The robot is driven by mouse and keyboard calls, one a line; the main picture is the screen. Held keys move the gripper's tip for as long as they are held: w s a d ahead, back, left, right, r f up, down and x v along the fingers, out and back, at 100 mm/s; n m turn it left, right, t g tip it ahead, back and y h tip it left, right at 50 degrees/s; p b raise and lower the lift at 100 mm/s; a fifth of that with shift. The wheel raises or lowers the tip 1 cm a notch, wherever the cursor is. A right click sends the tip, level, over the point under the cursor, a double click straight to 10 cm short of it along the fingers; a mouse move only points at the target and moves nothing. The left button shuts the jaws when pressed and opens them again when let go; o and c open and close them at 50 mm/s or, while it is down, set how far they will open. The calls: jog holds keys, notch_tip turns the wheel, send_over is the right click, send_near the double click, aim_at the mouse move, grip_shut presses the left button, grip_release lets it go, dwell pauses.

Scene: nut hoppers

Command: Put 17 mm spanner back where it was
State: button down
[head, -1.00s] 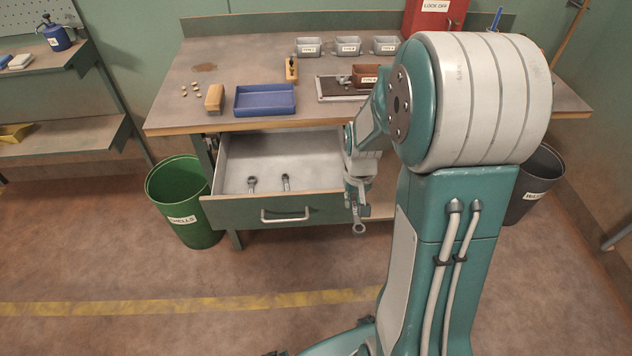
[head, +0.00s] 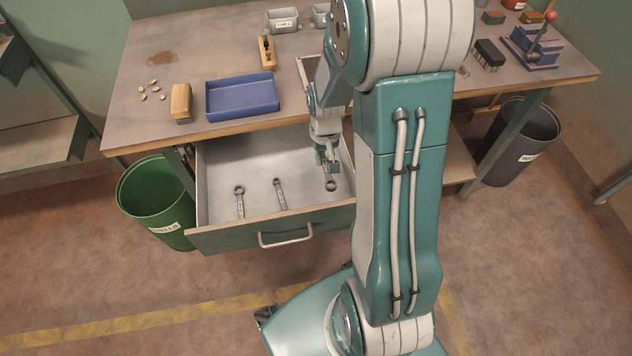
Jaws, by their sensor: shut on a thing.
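My gripper (head: 328,166) points down over the right part of the open drawer (head: 225,160) and is shut on a spanner (head: 331,185). The spanner's ring end shows below the fingers; its size mark cannot be read. I cannot tell whether it touches the drawer floor. Two other spanners lie in the drawer to the left: one at the left (head: 240,200) and one near the middle (head: 280,194), roughly parallel, ring ends toward the back.
The bench top above the drawer holds a blue tray (head: 243,112), a brush-like wooden block (head: 181,103) and several small nuts. A green bin (head: 157,205) stands left of the drawer, a dark bin (head: 515,145) at the right.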

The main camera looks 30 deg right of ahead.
notch_tip(320, 180, down, 4)
jog(key=r, duration=0.1)
send_over(321, 189)
notch_tip(321, 189, down, 6)
jog(key=shift+f, duration=0.2)
jog(key=shift+a+f, duration=0.15)
jog(key=shift+f, duration=1.85)
jog(key=c, duration=0.6)
grip_release()
